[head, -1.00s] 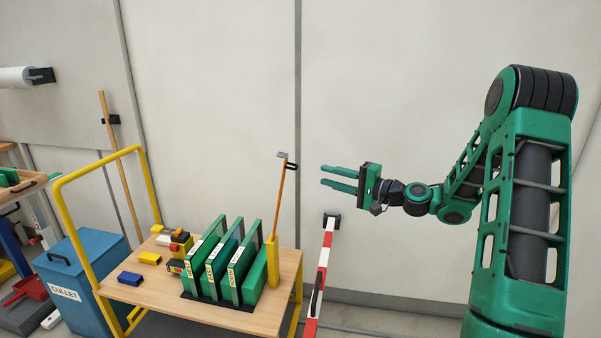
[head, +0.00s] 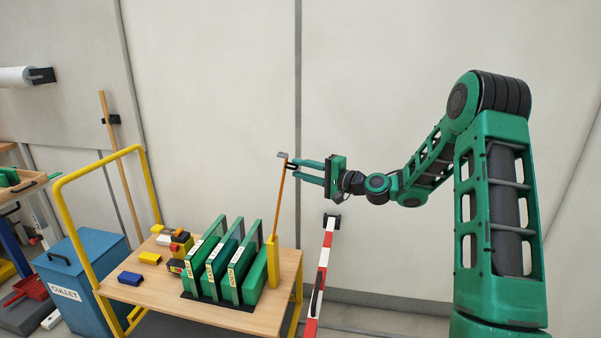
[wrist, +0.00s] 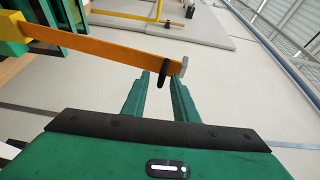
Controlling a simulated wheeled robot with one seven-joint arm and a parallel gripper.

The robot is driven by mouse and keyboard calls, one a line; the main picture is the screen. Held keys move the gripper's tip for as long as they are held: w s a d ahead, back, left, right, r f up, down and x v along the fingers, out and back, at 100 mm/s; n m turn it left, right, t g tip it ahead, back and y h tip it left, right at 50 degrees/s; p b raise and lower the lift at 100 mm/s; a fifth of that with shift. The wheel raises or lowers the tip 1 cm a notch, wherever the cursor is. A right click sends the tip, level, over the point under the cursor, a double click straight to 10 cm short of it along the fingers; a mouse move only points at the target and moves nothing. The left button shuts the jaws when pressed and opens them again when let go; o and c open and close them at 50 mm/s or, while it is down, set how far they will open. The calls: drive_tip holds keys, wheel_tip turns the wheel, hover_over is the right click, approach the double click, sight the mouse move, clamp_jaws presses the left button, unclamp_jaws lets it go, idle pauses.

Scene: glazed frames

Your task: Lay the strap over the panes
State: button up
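The orange strap (head: 280,205) stands up from a yellow post (head: 272,262) at the right end of the wooden cart, with a grey end piece (head: 283,155) and a black loop (head: 293,164) near its top. Several green-framed panes (head: 222,262) stand upright in a black rack left of the post. My gripper (head: 300,170) is open, its fingers pointing left at the strap's upper end. In the wrist view the strap (wrist: 110,47) crosses just beyond the fingertips, and the black loop (wrist: 164,72) shows between them. I cannot tell whether they touch.
The wooden cart (head: 150,290) has a yellow handle rail (head: 103,165) and carries a blue block (head: 130,278) and yellow items. A red and white barrier post (head: 321,270) stands right of the cart. A blue cullet bin (head: 85,262) is at the left.

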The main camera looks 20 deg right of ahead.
clamp_jaws()
drive_tip(key=shift+s+f, duration=0.1)
drive_tip(key=shift+f, duration=0.15)
idle(1.1)
